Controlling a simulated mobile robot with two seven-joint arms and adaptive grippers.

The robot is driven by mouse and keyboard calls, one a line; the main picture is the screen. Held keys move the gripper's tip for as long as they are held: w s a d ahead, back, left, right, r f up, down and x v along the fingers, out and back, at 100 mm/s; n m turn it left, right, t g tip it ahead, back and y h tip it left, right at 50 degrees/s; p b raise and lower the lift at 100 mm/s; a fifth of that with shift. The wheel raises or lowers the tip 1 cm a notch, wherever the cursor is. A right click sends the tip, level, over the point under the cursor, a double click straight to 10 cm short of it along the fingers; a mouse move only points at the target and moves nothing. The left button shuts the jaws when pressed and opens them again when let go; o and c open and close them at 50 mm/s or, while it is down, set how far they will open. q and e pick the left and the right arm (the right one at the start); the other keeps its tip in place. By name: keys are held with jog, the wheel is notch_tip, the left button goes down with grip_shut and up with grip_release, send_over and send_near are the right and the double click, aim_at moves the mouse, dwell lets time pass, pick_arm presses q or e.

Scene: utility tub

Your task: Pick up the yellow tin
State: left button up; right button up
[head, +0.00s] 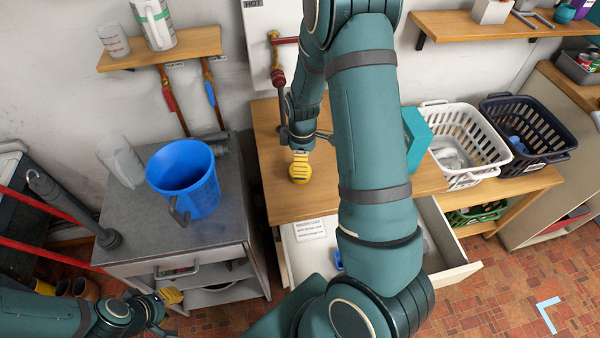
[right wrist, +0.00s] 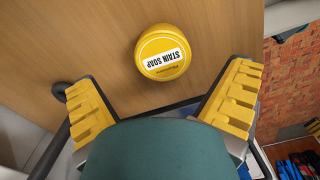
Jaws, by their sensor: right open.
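The yellow tin (right wrist: 163,53) has a white label reading "STAIN SOAP" and stands on the wooden counter (right wrist: 65,40). In the head view the tin (head: 299,174) is partly covered by my right gripper (head: 300,154), which hangs down right at it. In the right wrist view my right gripper (right wrist: 163,100) is open, with its yellow ridged fingers apart. The tin lies ahead of the gap between them, not touched by either finger. My left gripper (head: 171,298) is at the lower left of the head view, away from the tin; its jaw opening is unclear.
A blue bucket (head: 184,180) and a clear jug (head: 120,160) stand on the grey cabinet at left. A teal box (head: 417,138), a white basket (head: 470,142) and a dark basket (head: 528,132) are at right. An open drawer (head: 447,252) juts out below the counter.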

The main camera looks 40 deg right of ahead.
notch_tip(320, 180, down, 5)
jog(key=shift+a+f, duration=0.1)
jog(key=shift+a, duration=0.05)
jog(key=c, duration=1.2)
